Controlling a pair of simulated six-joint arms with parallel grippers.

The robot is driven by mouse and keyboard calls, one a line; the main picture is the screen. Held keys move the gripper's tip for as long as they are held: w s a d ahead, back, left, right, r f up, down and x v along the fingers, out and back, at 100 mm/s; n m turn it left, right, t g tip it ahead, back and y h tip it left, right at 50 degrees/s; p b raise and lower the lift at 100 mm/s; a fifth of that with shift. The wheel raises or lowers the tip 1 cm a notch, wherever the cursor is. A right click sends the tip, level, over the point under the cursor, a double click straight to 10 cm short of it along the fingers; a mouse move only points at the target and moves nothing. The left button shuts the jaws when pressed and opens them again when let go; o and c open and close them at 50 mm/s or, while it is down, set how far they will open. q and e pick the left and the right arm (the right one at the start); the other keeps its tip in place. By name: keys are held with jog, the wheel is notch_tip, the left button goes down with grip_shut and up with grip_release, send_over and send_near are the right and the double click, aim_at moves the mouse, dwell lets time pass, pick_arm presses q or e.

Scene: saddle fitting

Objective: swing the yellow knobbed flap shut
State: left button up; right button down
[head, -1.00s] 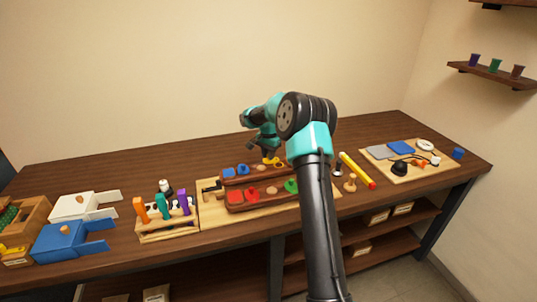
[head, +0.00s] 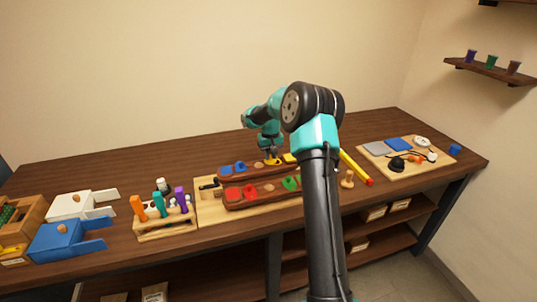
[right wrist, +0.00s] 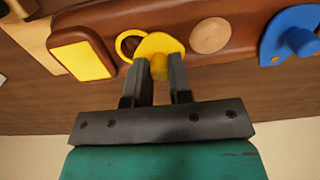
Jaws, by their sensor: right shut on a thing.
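The yellow knobbed flap (right wrist: 158,44) lies on the brown wooden holder (right wrist: 222,10), and it also shows in the head view (head: 272,162). A round hole (right wrist: 129,45) beside the flap, to its left in the right wrist view, is partly uncovered, with the flap overlapping its edge. My right gripper (right wrist: 161,68) is shut on the flap's yellow knob (right wrist: 160,67); it also shows in the head view (head: 270,155). My left gripper is in no view.
A yellow square pad (right wrist: 82,62) sits at the holder's end. A wooden disc (right wrist: 210,35) and a blue knobbed flap (right wrist: 292,37) lie to the right. In the head view a front holder (head: 262,191) with red and green flaps stands close by, and a tool rack (head: 165,220) stands left.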

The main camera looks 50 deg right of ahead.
jog(key=n, duration=0.3)
jog(key=s+n, duration=0.1)
jog(key=shift+s+d+n, duration=0.1)
jog(key=shift+d+n, duration=0.2)
jog(key=shift+s+d+n, duration=0.2)
jog(key=shift+d+n, duration=0.05)
jog(key=shift+n, duration=0.85)
jog(key=shift+s+d+n, duration=0.2)
jog(key=shift+d+n, duration=0.05)
jog(key=shift+n, duration=0.85)
jog(key=c, duration=1)
grip_release()
jog(key=shift+c, duration=0.2)
jog(key=shift+r, duration=0.1)
notch_tip(320, 180, up, 17)
